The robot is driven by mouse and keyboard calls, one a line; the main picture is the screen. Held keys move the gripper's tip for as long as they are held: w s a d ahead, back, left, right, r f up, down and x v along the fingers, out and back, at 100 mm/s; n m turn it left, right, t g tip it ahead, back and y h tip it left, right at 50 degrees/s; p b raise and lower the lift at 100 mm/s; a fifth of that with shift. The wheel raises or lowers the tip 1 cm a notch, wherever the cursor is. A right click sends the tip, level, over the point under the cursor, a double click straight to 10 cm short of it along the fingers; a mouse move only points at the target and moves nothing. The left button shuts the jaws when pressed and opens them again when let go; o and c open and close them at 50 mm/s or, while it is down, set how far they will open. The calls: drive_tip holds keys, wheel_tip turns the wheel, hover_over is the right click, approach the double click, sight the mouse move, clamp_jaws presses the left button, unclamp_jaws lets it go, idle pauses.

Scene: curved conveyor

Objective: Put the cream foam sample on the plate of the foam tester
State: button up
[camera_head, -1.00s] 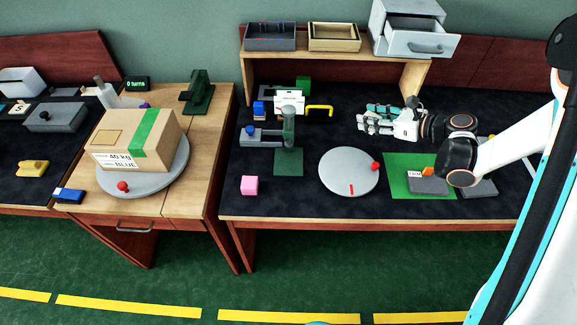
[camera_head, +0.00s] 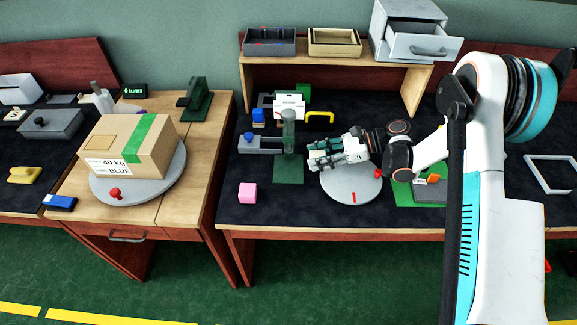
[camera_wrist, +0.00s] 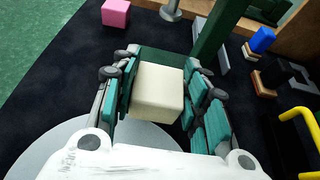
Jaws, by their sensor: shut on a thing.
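My gripper (camera_head: 318,159) is shut on a cream foam block (camera_wrist: 159,92), held between the green finger pads in the wrist view. The block is hidden by the fingers in the head view. The gripper is over the left part of the grey round disc, just right of the foam tester. The tester has an upright grey-green post (camera_head: 288,135) and a dark green square plate (camera_head: 288,171) at its foot. In the wrist view the green plate (camera_wrist: 165,54) shows partly beyond the block. Whether the block touches anything below is unclear.
The grey disc (camera_head: 352,192) with a red knob lies under my gripper. A pink cube (camera_head: 247,193) stands left of the plate. A blue block (camera_head: 258,116) and a yellow handle (camera_head: 320,117) are behind. A green mat (camera_head: 405,195) lies right. Dark tabletop in front is clear.

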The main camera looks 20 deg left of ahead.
drive_tip(key=b, duration=0.2)
hover_over(288, 171)
drive_tip(key=shift+w+d, duration=0.15)
drive_tip(key=shift+d, duration=0.2)
drive_tip(key=f, duration=0.1)
drive_tip(key=f+b, duration=0.2)
drive_tip(key=shift+a+f, duration=0.3)
drive_tip(key=shift+f, duration=0.05)
drive_tip(key=shift+r, duration=0.1)
drive_tip(key=o, duration=0.4)
drive_tip(key=shift+o, duration=0.2)
drive_tip(key=p+v, duration=0.4)
drive_tip(key=v, duration=0.8)
